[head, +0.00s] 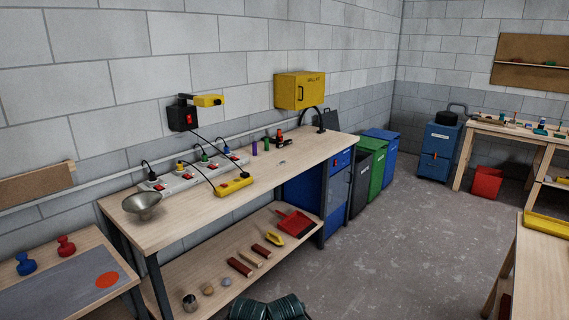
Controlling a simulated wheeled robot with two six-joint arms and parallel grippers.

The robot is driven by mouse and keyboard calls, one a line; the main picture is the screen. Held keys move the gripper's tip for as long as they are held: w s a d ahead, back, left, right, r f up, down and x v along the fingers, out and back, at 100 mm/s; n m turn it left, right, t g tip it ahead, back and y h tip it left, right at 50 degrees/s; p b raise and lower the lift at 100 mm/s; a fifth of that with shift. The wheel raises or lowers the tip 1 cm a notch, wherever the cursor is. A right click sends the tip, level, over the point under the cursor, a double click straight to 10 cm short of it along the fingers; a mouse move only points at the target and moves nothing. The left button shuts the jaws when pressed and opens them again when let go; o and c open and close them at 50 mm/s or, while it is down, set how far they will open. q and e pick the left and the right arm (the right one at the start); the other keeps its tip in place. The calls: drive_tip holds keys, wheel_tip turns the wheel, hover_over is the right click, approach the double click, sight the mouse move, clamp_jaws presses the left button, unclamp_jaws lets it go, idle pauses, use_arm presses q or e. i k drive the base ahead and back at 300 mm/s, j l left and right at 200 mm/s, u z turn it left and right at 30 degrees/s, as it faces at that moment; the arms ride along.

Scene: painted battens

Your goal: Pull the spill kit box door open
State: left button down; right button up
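The spill kit box (299,90) is a yellow cabinet fixed to the grey block wall, above the far part of the long workbench. Its front door (309,91) carries dark lettering, too small to read surely, and a dark handle (300,94) on its left side. The door looks closed. Neither of my grippers shows in the head view.
The long workbench (180,222) stands below the box, with power strips (184,181), a metal bowl (142,204) and a black curved lamp or hose (311,112) on it. Bins (378,165) stand beyond. Concrete floor (400,240) on the right is clear.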

sight(309, 88)
drive_tip(key=i+l+z, duration=0.3)
drive_tip(key=i, duration=0.35)
drive_tip(key=i+z, duration=0.3)
drive_tip(key=i, duration=1.5)
drive_tip(key=i+l+u, duration=0.1)
drive_tip(key=i, duration=1)
drive_tip(key=i+l, duration=0.1)
drive_tip(key=i, duration=0.95)
